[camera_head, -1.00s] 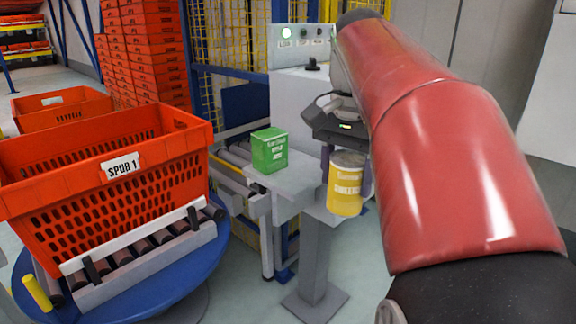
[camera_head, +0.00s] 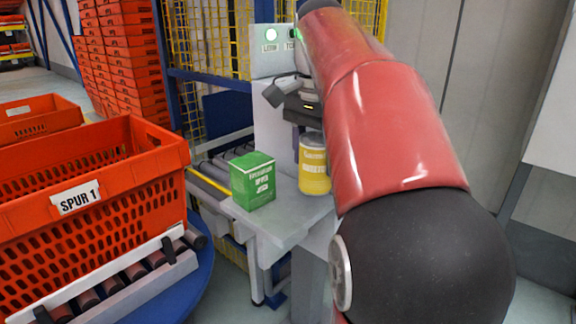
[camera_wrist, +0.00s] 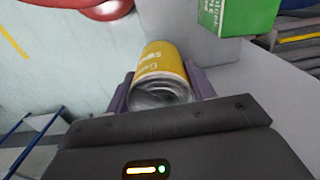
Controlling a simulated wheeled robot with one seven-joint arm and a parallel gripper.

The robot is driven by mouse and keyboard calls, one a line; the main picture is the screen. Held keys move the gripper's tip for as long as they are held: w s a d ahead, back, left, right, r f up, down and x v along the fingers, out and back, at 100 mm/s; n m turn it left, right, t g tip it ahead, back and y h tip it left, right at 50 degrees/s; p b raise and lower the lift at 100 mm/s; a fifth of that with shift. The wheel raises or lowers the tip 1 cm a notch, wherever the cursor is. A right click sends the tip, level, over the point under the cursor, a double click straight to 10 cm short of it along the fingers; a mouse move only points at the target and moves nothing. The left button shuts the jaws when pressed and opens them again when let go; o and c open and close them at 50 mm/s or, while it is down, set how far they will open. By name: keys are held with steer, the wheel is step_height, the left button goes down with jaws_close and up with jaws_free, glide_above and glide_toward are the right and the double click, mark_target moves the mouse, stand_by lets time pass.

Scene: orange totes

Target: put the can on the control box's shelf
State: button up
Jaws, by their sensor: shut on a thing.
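The yellow can (camera_head: 314,170) with a white label is held by my gripper (camera_head: 308,130), at the right part of the control box's shelf (camera_head: 272,222). In the wrist view the can (camera_wrist: 160,62) sits between the two purple fingers of my gripper (camera_wrist: 160,88), its metal end facing the camera. In the head view the can looks upright over or on the shelf; I cannot tell whether its base touches. The control box (camera_head: 277,118) stands behind the shelf, partly hidden by my arm.
A green box (camera_head: 253,182) stands on the shelf left of the can; it also shows in the wrist view (camera_wrist: 240,14). An orange tote (camera_head: 150,155) labelled SPUR 1 sits on rollers at the left. Yellow mesh fencing (camera_head: 208,40) is behind.

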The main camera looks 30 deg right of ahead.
steer(key=w, duration=0.1)
steer(key=w+f, duration=0.1)
steer(key=w, duration=0.1)
steer(key=shift+a+f, duration=0.25)
steer(key=shift+a, duration=0.15)
steer(key=w+f, duration=0.1)
steer(key=w+a+f, duration=0.1)
steer(key=w, duration=0.1)
steer(key=shift+w+f, duration=0.1)
steer(key=shift+f, duration=0.2)
steer(key=o, duration=1.2)
steer(key=shift+f, duration=0.1)
step_height(320, 180, up, 8)
steer(key=shift+f+p, duration=0.1)
steer(key=shift+p, duration=0.55)
